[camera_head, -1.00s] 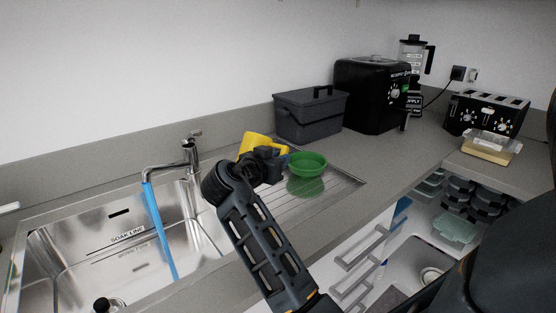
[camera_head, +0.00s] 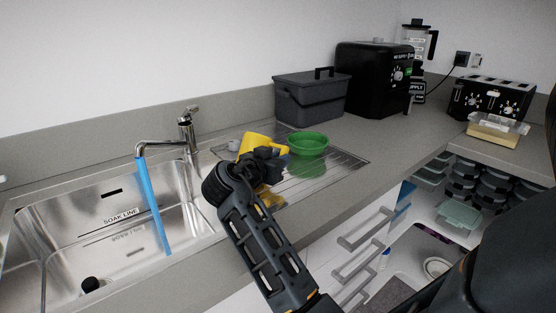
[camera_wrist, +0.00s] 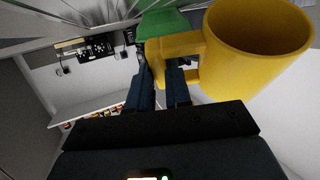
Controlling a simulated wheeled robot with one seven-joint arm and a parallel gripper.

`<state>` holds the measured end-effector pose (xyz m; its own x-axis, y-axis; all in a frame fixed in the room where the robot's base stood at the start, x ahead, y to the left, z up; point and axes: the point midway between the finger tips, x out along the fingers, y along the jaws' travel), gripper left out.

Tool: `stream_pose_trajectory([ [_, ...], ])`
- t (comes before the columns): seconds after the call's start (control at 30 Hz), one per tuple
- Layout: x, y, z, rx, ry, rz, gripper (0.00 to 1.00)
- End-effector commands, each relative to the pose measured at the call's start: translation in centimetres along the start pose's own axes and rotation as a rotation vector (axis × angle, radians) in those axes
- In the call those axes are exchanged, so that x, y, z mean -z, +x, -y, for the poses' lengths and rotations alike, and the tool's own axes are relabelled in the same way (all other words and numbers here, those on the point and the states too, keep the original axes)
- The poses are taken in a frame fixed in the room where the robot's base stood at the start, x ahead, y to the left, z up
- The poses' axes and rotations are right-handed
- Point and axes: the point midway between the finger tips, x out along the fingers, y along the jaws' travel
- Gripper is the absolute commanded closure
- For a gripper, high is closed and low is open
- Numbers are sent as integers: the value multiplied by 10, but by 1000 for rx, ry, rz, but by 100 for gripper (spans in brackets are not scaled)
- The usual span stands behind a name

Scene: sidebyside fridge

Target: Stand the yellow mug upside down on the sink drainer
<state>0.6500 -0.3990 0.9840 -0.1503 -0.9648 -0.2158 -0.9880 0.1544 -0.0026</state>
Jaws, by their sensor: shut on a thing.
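My gripper (camera_head: 268,160) is shut on the handle of the yellow mug (camera_head: 253,141), over the sink drainer (camera_head: 335,172). The mug fills the upper right of the wrist view (camera_wrist: 235,70), where the drainer ribs (camera_wrist: 40,18) run along the top and the room looks inverted. The mug's mouth points towards the drainer side, so it looks upside down. A yellow patch, seemingly its reflection, shows on the drainer below my gripper. My arm hides the contact area, so I cannot tell whether the rim touches.
A green bowl (camera_head: 308,141) stands on the drainer close right of the mug. The tap (camera_head: 186,135) and sink basin (camera_head: 110,225) lie further left. A dark grey bin (camera_head: 312,98) stands behind. The drainer's right end is clear.

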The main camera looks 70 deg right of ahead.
Motion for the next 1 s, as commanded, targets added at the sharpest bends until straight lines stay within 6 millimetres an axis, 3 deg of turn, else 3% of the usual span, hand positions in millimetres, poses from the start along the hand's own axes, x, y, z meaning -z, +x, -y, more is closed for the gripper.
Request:
stream_pose_trajectory([
  [0.6,-4,1,0,0,1,-1,100],
  [0.63,-3,1,0,0,1,-1,79],
  [0.9,-3,1,0,0,0,0,53],
  [1.0,-3,1,0,0,0,0,52],
])
